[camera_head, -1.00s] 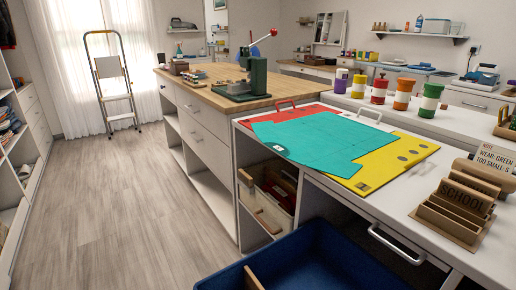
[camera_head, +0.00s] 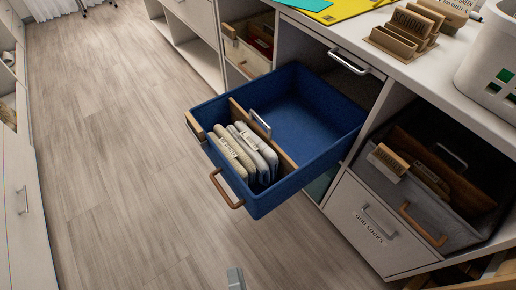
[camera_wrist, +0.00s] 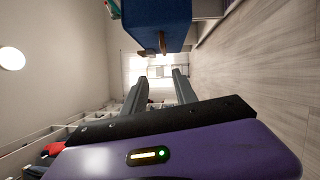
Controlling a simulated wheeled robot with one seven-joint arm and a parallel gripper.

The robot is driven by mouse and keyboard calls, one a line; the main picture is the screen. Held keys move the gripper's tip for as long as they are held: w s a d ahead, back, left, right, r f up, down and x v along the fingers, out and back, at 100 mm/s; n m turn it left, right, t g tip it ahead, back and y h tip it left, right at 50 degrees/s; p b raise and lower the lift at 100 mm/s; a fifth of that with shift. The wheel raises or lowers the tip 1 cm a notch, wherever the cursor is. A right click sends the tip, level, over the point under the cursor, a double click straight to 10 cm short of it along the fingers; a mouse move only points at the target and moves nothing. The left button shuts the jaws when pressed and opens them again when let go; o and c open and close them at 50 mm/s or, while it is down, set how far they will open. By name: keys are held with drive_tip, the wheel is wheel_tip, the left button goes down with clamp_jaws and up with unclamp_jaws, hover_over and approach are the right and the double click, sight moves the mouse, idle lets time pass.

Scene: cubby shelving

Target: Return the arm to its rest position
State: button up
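My gripper (camera_wrist: 159,77) is open in the wrist view, its two dark fingers apart with nothing between them. A small grey piece at the bottom edge of the head view may be part of my arm; I cannot tell. A blue bin (camera_head: 312,110) juts out of the cubby shelving in the head view. It has a brown front handle (camera_head: 227,188) and a wooden divider. Several folded pale items (camera_head: 255,152) stand at its front end. In the wrist view a blue bin (camera_wrist: 155,14) shows beyond the fingertips, apart from them.
A grey bin (camera_head: 430,205) with wooden dividers sits right of the blue bin, above a drawer labelled "DUO SOCKS" (camera_head: 368,228). A white basket (camera_head: 490,60) and wooden stamp rack (camera_head: 402,42) stand on the counter. The wooden floor (camera_head: 130,170) at left is clear.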

drive_tip(key=s+d+r+m+g+h, duration=0.1)
drive_tip(key=s+d+r+m+h, duration=0.35)
drive_tip(key=d+m, duration=0.75)
drive_tip(key=s+d+r+m+g+h, duration=0.1)
drive_tip(key=s+d+r+m+g, duration=0.1)
drive_tip(key=d+r+m, duration=0.8)
wheel_tip(320, 180, up, 23)
drive_tip(key=s+d+p, duration=0.1)
drive_tip(key=d+p, duration=0.1)
drive_tip(key=p, duration=2.1)
drive_tip(key=shift+s+d+m+y, duration=0.3)
drive_tip(key=shift+s+d+y, duration=0.05)
drive_tip(key=shift+s+y, duration=0.1)
drive_tip(key=shift+f, duration=0.15)
